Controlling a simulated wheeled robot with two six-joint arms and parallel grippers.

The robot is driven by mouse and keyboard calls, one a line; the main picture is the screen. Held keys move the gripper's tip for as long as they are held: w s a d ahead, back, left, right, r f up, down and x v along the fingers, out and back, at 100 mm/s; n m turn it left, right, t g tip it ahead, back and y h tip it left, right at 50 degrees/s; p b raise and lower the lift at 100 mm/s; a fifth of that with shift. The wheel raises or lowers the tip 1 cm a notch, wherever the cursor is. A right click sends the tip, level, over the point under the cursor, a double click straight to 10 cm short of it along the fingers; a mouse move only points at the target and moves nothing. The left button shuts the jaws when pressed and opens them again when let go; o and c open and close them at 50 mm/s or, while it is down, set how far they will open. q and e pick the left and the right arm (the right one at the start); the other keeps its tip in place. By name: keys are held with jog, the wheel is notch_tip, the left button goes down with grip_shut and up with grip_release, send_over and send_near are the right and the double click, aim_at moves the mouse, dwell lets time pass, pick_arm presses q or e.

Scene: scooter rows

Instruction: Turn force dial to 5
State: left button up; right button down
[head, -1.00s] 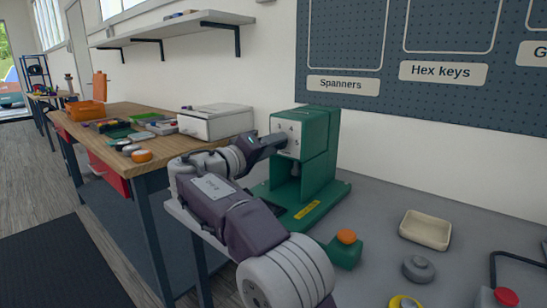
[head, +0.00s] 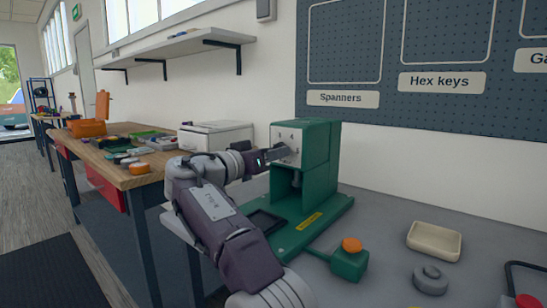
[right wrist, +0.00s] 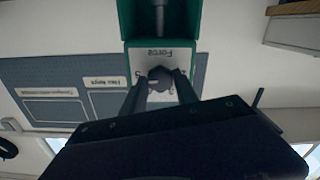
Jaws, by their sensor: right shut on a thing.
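The green press (head: 322,165) stands on the grey bench, with a white dial plate on its left-facing side. My right gripper (head: 285,153) reaches this plate from the left in the head view and hides the dial there. In the right wrist view the plate (right wrist: 172,58) appears upside down with the word Force. The dark round force dial (right wrist: 160,77) sits between the fingertips of the right gripper (right wrist: 160,85), which is shut on it. Numbers beside the dial are partly covered, so I cannot read its setting surely. My left gripper is not in view.
A green box with an orange button (head: 351,245) sits before the press. A beige tray (head: 434,241) and a grey round knob (head: 430,279) lie right on the bench. A wooden workbench (head: 130,172) with small parts and a white box (head: 215,138) stands left.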

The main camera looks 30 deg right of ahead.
dwell(0.6)
jog(key=c, duration=0.9)
grip_release()
jog(key=shift+c, duration=0.2)
jog(key=p+v, duration=0.1)
jog(key=v, duration=0.8)
